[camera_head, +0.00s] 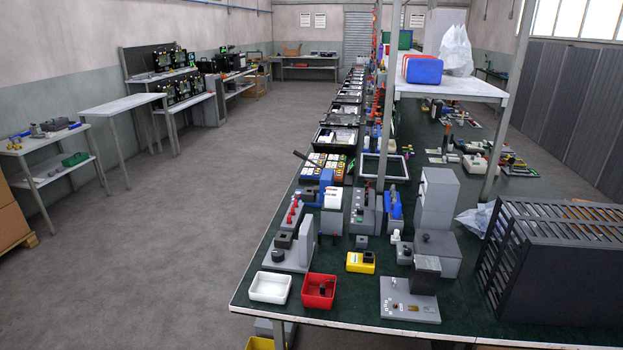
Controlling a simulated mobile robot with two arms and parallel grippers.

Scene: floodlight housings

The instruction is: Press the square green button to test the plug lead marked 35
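Neither of my grippers shows in the head view. I cannot make out a square green button or a lead marked 35; any markings are too small to read. A grey panel (398,306) with a dark upright block (425,275) and small fittings lies at the near edge of the long green-topped bench (343,290). A yellow box (360,262) with a black top part is left of it. A grey fixture (290,250) with black parts stands further left.
A white tray (270,287) and a red tray (319,291) holding a dark item sit near the front edge. A black slatted rack (555,262) fills the bench's right end. A metal post (386,130) carries a raised shelf (455,90).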

